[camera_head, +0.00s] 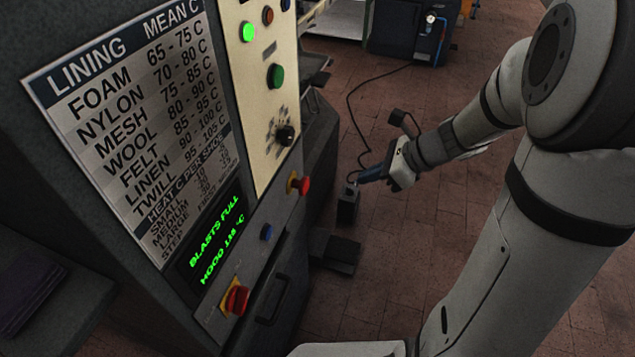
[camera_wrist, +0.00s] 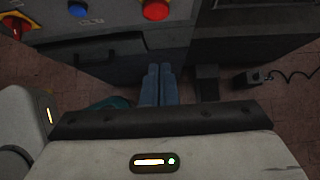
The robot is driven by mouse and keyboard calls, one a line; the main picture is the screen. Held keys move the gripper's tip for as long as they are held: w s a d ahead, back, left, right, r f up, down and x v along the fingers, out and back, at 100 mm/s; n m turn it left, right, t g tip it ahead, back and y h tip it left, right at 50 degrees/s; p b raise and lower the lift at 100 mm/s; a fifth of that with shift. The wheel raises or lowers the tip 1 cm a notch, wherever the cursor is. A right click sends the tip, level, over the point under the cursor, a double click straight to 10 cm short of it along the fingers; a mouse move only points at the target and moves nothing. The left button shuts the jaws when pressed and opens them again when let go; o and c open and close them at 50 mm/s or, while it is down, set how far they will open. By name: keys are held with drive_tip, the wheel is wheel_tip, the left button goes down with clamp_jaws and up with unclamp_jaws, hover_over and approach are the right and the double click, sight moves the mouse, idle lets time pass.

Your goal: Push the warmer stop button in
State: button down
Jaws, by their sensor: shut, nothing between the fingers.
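A red mushroom button (camera_head: 302,186) on a yellow base, which looks like the stop button, sits on the grey lower strip of the press panel. It is also at the top edge of the wrist view (camera_wrist: 155,10). No label on it is readable. My gripper (camera_head: 358,180) is to the right of the button and apart from it, over the floor. In the wrist view its two blue fingers (camera_wrist: 158,84) are together, empty, and below the button in the picture.
A blue button (camera_head: 266,232) and a red rotary switch on yellow (camera_head: 236,299) share the strip. A green display (camera_head: 214,243) reads "BLASTS FULL" and "HOOD 138 °C". A dark handle (camera_head: 272,300) projects below. Dark pedals (camera_head: 342,252) stand on the brick floor, with a cable beyond.

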drive_tip(key=b, duration=0.2)
approach(308, 190)
wheel_tip(308, 190, down, 4)
drive_tip(key=a, duration=0.2)
drive_tip(key=shift+w+a+f, duration=0.15)
drive_tip(key=shift+w+a, duration=0.55)
drive_tip(key=shift+a, duration=0.2)
drive_tip(key=shift+w+d, duration=0.1)
drive_tip(key=shift+w, duration=0.1)
